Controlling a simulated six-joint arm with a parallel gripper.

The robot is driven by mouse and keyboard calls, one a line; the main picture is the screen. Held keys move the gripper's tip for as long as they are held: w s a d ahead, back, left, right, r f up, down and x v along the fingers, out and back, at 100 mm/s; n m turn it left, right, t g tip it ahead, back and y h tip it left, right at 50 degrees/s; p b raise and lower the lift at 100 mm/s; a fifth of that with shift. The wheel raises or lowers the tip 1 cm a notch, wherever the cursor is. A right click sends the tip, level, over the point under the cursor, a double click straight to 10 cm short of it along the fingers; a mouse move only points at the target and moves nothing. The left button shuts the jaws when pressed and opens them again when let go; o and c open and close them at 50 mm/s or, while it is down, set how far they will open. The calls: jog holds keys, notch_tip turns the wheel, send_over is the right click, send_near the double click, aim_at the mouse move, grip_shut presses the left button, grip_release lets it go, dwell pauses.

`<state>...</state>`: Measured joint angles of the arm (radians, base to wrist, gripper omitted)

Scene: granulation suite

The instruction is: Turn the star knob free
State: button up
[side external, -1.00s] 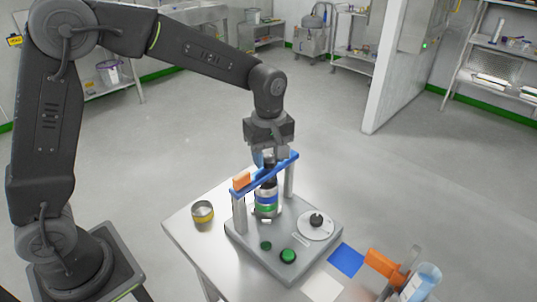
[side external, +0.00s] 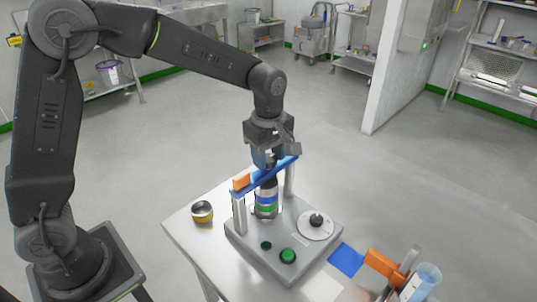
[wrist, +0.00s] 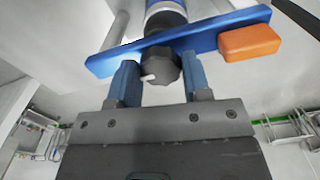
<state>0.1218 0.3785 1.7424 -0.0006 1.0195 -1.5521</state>
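The dark star knob (wrist: 160,68) sits at the middle of a blue bar (wrist: 105,64) and has a small white mark on its side. In the side view the blue bar (side external: 262,176) spans two grey posts above a grey base, with an orange block (side external: 241,181) at its near end. A vessel with blue and green bands (side external: 266,205) stands under the bar. My gripper (wrist: 160,72) points down over the bar, its two blue fingers on either side of the knob and seemingly touching it. In the side view my gripper (side external: 268,163) largely hides the knob.
The grey base (side external: 300,262) carries a round white dial (side external: 316,225) and green buttons (side external: 288,256). A yellow-banded cup (side external: 202,211) stands at the table's left. A blue square (side external: 346,260) and an orange-handled item (side external: 384,268) lie at the right.

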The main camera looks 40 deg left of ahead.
aim_at(268, 158)
jog(key=o, duration=0.4)
notch_tip(268, 158, up, 14)
dwell(0.6)
jog(key=s+a+f+m+t, duration=0.2)
jog(key=s+m, duration=0.6)
jog(key=s, duration=0.3)
jog(key=s+a+f+m+t, duration=0.2)
jog(key=s+a+m+t, duration=0.1)
jog(key=s+m, duration=0.5)
jog(key=s, duration=0.3)
jog(key=shift+t, duration=0.3)
